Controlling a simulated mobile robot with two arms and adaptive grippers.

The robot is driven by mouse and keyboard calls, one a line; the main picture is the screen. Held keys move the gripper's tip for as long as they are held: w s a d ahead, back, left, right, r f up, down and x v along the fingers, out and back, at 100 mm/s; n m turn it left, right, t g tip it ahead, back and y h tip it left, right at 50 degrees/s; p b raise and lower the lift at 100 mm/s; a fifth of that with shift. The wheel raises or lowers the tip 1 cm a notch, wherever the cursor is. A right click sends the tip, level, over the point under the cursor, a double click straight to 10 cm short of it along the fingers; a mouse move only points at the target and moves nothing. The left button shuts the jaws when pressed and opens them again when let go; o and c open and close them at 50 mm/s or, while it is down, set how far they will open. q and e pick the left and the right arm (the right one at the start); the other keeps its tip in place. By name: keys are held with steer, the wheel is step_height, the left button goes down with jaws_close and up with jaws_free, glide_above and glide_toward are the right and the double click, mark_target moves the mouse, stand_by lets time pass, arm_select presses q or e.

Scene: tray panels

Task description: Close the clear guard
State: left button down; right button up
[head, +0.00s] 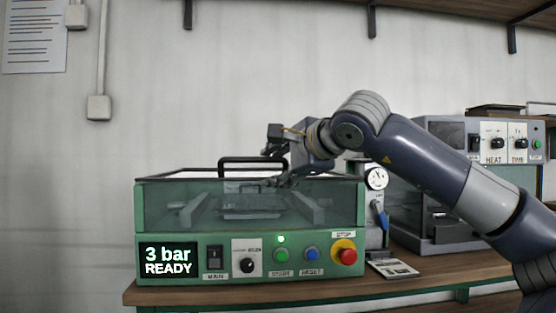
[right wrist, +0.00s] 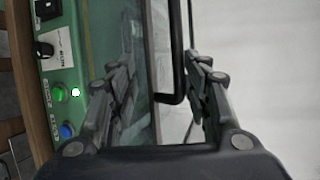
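The clear guard (head: 165,205) is a see-through cover with a dark frame on the green machine (head: 150,228). It looks lowered, with its top about level. Its black handle (head: 253,160) stands up from the top front. My right gripper (head: 272,162) is at the handle's right end, reaching in from the right. In the right wrist view my right gripper (right wrist: 162,70) has its fingers spread apart, and the black handle (right wrist: 174,50) runs between them. I cannot tell whether a finger touches the handle. My left gripper is not in view.
The machine's front has a display (head: 168,259) reading "3 bar READY", a lit green lamp (head: 281,239) and a red stop button (head: 344,251). A gauge unit (head: 375,178) and a grey heater unit (head: 440,130) stand to the right on the wooden bench (head: 220,290).

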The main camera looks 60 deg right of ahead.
steer(key=shift+f, duration=0.4)
steer(key=v, duration=1.2)
steer(key=shift+r, duration=0.35)
